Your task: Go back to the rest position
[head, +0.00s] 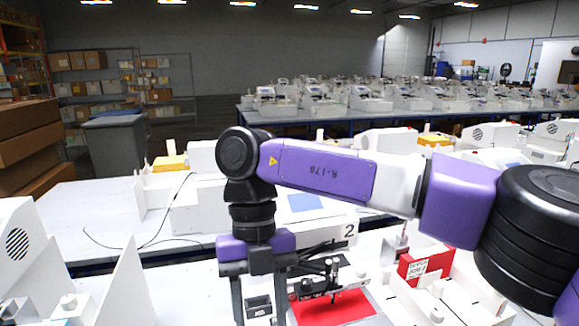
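My gripper (259,304) points down at the bottom centre of the head view. Its two dark fingers are well apart; their tips reach the lower picture edge or are cut off by it. A small dark block shows between the fingers, but I cannot tell its depth; nothing looks gripped. To the right is a pen plotter with a black carriage (325,284) above a red sheet (345,308). My arm stretches in from the right, above the white bench.
A red box (425,262) with a label stands right of the plotter. White machines and upright panels (122,290) stand at the left. Behind, a white table (85,215) holds a cable and a machine marked 2. A grey bin (114,146) and shelves stand farther back.

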